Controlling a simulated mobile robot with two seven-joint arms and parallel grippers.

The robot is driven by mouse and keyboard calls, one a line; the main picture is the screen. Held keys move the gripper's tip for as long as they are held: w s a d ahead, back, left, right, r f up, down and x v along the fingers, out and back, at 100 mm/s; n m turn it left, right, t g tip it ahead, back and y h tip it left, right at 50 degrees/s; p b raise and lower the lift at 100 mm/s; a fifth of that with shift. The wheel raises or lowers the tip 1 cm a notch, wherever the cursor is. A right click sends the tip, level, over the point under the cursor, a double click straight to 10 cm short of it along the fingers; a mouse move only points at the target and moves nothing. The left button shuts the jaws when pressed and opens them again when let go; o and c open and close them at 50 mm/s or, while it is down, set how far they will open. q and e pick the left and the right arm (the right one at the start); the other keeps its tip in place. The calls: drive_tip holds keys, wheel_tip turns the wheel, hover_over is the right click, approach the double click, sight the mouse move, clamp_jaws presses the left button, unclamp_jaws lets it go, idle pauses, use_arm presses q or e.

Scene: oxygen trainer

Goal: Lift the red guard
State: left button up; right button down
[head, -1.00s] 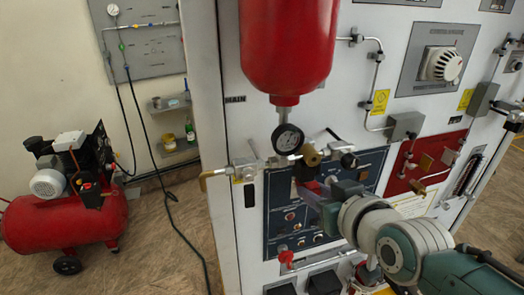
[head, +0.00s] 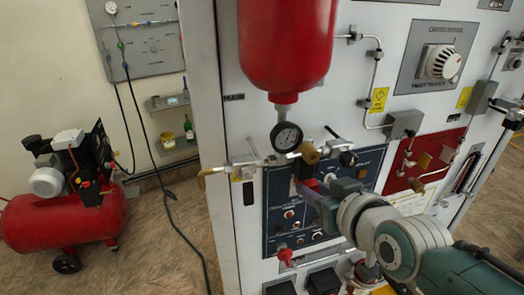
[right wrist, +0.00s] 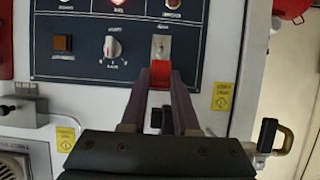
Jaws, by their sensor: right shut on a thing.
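The red guard (right wrist: 160,74) shows in the right wrist view between the fingertips of my right gripper (right wrist: 159,84), which is shut on it. Just above it in that view, a pale switch plate (right wrist: 160,48) shows uncovered on the dark blue control panel (right wrist: 90,62). In the head view the guard is a small red patch (head: 310,184) at the tip of my right gripper (head: 316,192), in front of the panel. The fingers hide part of the guard, and its exact tilt is hard to tell. My left gripper is not in view.
A red tank (head: 288,45) hangs above, with a gauge (head: 286,137) and brass valve pipework (head: 310,155) close above my right gripper. A red compressor (head: 65,222) stands on the floor at left.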

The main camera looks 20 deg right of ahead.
drive_tip(key=shift+w+r, duration=0.35)
drive_tip(key=shift+r, duration=0.2)
drive_tip(key=c, duration=0.9)
unclamp_jaws()
drive_tip(key=shift+w, duration=0.1)
drive_tip(key=shift+o, duration=1.1)
drive_tip(key=shift+f, duration=0.15)
drive_tip(key=shift+s, duration=0.25)
drive_tip(key=shift+s, duration=0.25)
drive_tip(key=p+v, duration=0.1)
drive_tip(key=v, duration=0.8)
